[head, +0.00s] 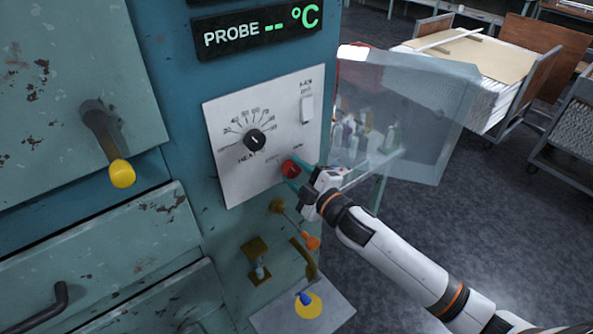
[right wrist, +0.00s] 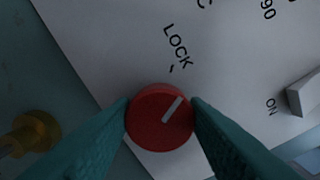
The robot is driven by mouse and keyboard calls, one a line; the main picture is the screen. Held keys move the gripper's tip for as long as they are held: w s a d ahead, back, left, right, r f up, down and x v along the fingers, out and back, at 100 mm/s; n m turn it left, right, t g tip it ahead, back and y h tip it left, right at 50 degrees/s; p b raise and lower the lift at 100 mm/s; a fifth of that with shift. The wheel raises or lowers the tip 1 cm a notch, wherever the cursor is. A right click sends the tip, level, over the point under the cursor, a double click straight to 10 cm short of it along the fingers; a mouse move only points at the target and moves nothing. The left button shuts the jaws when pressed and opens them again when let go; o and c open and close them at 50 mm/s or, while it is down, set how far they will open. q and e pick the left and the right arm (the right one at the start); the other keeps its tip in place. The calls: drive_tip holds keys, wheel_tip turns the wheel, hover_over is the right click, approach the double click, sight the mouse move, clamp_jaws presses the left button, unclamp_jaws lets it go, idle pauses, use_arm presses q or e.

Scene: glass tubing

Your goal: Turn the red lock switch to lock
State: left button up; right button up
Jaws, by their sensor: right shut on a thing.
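The red lock switch (head: 289,168) is a round knob at the lower right of the white control panel (head: 226,118). In the right wrist view the red lock switch (right wrist: 150,122) shows a white pointer line. The line slants up and to the right, turned somewhat clockwise of the small tick under the LOCK label (right wrist: 177,46). My right gripper (head: 296,172) reaches in from the lower right. Its teal fingers are shut on the knob, one at each side, in the right wrist view (right wrist: 161,116). My left gripper is not in view.
A black dial (head: 254,140) and a white rocker switch (head: 307,109) sit above the knob. An orange-tipped lever (head: 311,241) and a brass fitting (right wrist: 36,130) are close below. A translucent panel (head: 420,110) stands to the right.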

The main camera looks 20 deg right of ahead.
drive_tip(key=shift+n, duration=1.7)
drive_tip(key=o, duration=1)
drive_tip(key=shift+s+d+f, duration=0.15)
drive_tip(key=shift+s+f, duration=0.05)
drive_tip(key=shift+s, duration=0.3)
drive_tip(key=shift+b+v, duration=1.5)
drive_tip(key=shift+v, duration=4)
drive_tip(key=shift+r, duration=0.2)
